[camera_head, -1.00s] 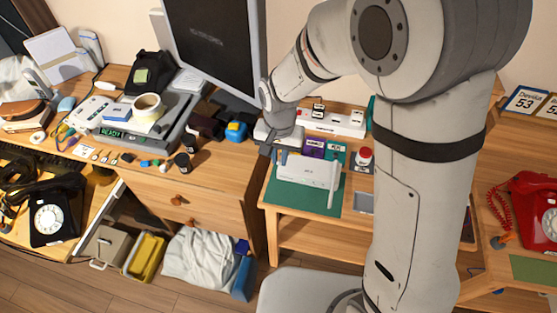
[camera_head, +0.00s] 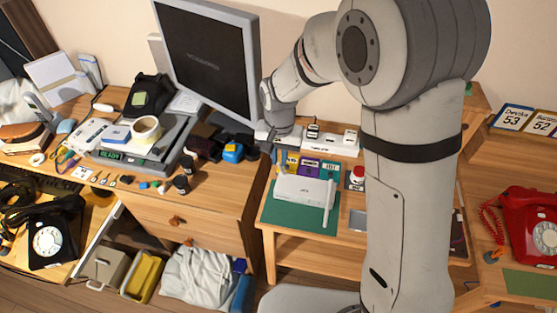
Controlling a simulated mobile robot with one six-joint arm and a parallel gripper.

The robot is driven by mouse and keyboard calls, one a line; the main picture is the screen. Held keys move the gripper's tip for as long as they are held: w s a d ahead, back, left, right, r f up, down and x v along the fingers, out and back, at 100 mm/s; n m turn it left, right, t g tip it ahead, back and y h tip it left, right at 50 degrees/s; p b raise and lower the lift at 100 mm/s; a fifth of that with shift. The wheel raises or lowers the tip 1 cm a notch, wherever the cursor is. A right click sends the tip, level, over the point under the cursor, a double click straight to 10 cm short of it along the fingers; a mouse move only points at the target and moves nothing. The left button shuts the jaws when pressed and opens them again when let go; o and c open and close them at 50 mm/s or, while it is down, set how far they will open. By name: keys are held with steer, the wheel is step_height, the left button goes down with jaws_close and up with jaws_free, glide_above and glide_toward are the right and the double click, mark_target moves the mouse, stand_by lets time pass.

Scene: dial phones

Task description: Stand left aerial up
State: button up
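The white router (camera_head: 303,189) sits on a green mat (camera_head: 300,222) on the small wooden table, right of centre. A thin white aerial (camera_head: 329,203) shows at its right end. At its left end a thin pale upright shape (camera_head: 281,165), possibly the left aerial, shows just below my gripper (camera_head: 276,155). My gripper is at the router's back left corner, small and partly hidden by my wrist. I cannot tell whether its fingers are open or shut, or whether they touch the aerial.
Behind the router are a white power strip (camera_head: 345,142), coloured cards (camera_head: 308,166) and a red-topped jar (camera_head: 357,175). The monitor (camera_head: 208,58) stands left of my wrist. A red dial phone (camera_head: 530,225) is at right, a black one (camera_head: 48,235) at left.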

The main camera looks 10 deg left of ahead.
steer(key=shift+w+d+r+p, duration=0.15)
steer(key=shift+w+r, duration=0.1)
steer(key=shift+w, duration=0.3)
steer(key=shift+w+a+r+p, duration=0.1)
steer(key=shift+w+r+p, duration=0.1)
steer(key=shift+w, duration=0.35)
steer(key=shift+w+d+r+p, duration=0.1)
steer(key=shift+w+r+p, duration=0.05)
steer(key=shift+w, duration=0.85)
steer(key=shift+w+d+r+p, duration=0.1)
steer(key=shift+w+p, duration=0.05)
steer(key=shift+w, duration=0.8)
steer(key=o, duration=0.7)
steer(key=shift+c, duration=0.2)
step_height(320, 180, up, 6)
steer(key=p, duration=0.3)
steer(key=shift+p, duration=0.3)
